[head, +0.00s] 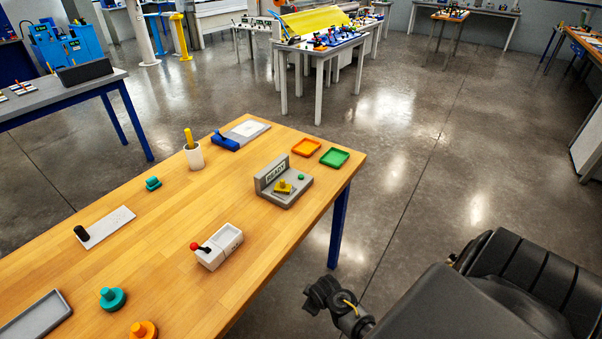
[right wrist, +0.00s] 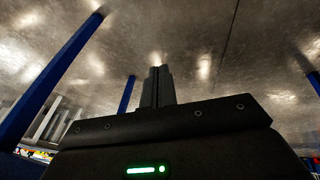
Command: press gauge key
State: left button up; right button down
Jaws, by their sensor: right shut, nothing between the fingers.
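The gauge (head: 284,186) is a grey block near the right edge of the wooden table in the head view. Its upright back panel carries a small display reading READY. A small green key (head: 301,177) sits on its base, to the right. A yellow knobbed piece (head: 283,187) rests on the base beside the key. My right gripper (right wrist: 157,72) shows in the right wrist view, its fingers together and empty, with floor beyond them. The gauge is not in that view. My left gripper is not in view.
On the table (head: 180,235) are a white box with a red-knobbed lever (head: 220,247), orange (head: 306,147) and green (head: 335,157) trays, a white cup with a yellow stick (head: 194,155) and teal pieces (head: 112,299). Blue table legs (right wrist: 50,80) show in the wrist view. Open floor lies to the right.

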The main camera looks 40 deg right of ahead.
jog(key=w+d+r+t+p, duration=0.1)
jog(key=w+d+r, duration=0.15)
jog(key=r, duration=0.35)
jog(key=w+d+r+p, duration=0.1)
jog(key=w+r, duration=0.2)
jog(key=r, duration=0.3)
notch_tip(320, 180, up, 29)
jog(key=n+t+p, duration=0.4)
jog(key=n, duration=0.1)
send_over(301, 177)
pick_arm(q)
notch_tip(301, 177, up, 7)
pick_arm(e)
jog(key=shift+s+d+y, duration=0.25)
jog(key=shift+d+y, duration=0.05)
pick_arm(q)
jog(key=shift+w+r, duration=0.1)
pick_arm(e)
jog(key=shift+f, duration=0.1)
notch_tip(301, 177, down, 8)
jog(key=b, duration=0.7)
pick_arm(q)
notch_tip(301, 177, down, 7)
pick_arm(e)
jog(key=shift+f, duration=0.35)
